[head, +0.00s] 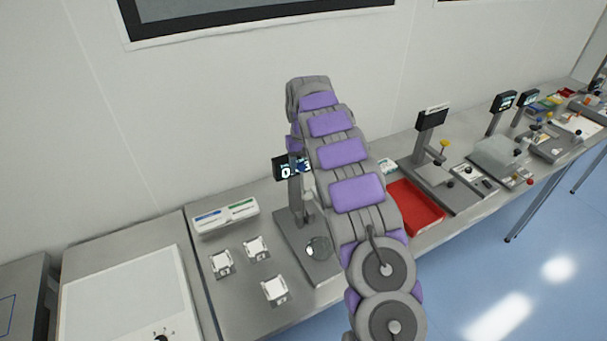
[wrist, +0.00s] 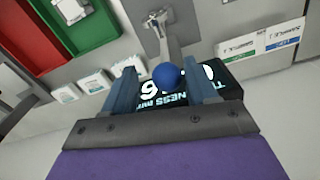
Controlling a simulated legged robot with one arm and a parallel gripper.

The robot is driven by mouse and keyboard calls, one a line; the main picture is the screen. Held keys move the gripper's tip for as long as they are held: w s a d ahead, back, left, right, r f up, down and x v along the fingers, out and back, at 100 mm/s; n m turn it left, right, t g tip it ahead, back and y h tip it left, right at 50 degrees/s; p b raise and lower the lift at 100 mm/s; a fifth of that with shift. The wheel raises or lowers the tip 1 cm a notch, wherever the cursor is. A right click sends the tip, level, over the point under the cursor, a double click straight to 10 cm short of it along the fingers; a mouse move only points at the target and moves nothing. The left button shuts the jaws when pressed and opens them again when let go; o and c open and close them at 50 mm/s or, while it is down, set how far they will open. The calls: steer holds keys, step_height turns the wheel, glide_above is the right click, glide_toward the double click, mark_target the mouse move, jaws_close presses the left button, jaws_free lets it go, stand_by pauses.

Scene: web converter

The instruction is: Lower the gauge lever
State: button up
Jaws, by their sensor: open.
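The gauge stands on the bench in the head view, with a dark lit display (head: 282,168) on a grey post and a flat grey base (head: 318,268). My arm covers part of it. In the wrist view, a blue ball knob (wrist: 167,76), seemingly the lever's end, shows in front of the display (wrist: 232,91), which carries thickness lettering. My gripper (wrist: 160,66) is open, with one finger on each side of the knob. Gaps show between the knob and both fingers. The lever's shaft is hidden. In the head view my gripper is hidden behind my arm.
Left of the gauge are small white sample pieces (head: 275,290) and a white labelled holder (head: 225,215). A red tray (head: 415,210) lies to its right, and further instruments (head: 432,120) stand along the bench. A wall runs close behind.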

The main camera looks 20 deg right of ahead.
mark_target(302, 185)
steer(key=shift+a+f, duration=0.3)
steer(key=shift+f, duration=0.6)
steer(key=shift+a+f, duration=0.25)
steer(key=shift+f, duration=0.65)
steer(key=shift+d, duration=0.15)
steer(key=shift+d, duration=0.25)
steer(key=shift+c, duration=1)
steer(key=shift+a, duration=0.25)
steer(key=c, duration=0.6)
jaws_close()
